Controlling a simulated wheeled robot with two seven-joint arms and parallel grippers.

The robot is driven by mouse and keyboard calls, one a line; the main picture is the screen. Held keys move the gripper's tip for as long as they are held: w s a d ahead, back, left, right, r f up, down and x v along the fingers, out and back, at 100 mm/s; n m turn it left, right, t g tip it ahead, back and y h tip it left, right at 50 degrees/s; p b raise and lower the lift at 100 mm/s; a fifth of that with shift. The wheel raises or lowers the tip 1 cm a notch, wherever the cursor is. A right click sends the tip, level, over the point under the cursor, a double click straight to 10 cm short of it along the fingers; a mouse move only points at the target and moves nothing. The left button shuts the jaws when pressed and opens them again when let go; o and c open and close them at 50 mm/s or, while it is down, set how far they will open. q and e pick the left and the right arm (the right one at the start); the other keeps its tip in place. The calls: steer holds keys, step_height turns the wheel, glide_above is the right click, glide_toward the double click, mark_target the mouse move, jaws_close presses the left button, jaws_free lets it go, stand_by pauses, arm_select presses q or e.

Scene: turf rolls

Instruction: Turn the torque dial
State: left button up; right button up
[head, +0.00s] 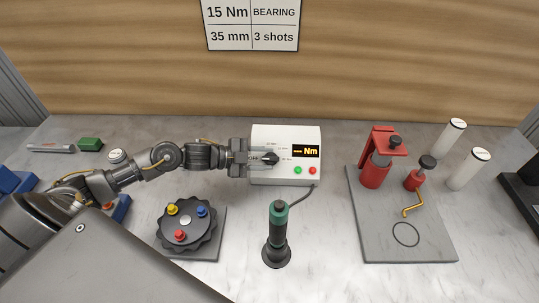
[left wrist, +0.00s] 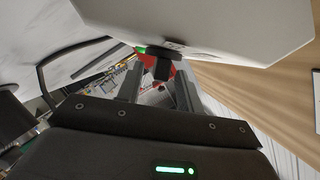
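The torque dial (head: 271,158) is a black knob on the front of a white controller box (head: 285,176). The box has an orange display ending in "Nm", a green button and a red button. My left gripper (head: 263,158) reaches in from the left, with its two fingers spread at the dial. In the left wrist view the dial's dark knob (left wrist: 161,70) shows between the fingertips, with gaps beside it; any contact is too small to tell. The white box (left wrist: 235,25) fills the top of that view. My right gripper is not in view.
A dark green-topped screwdriver (head: 278,230) stands in front of the box, with a cable to it. A black round fixture (head: 186,232) with coloured knobs sits front left. A grey plate (head: 430,243) with red tools lies right. A sign (head: 251,24) hangs behind.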

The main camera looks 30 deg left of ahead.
arm_select(q)
steer(key=shift+x, duration=1.1)
steer(key=shift+a, duration=0.1)
jaws_close()
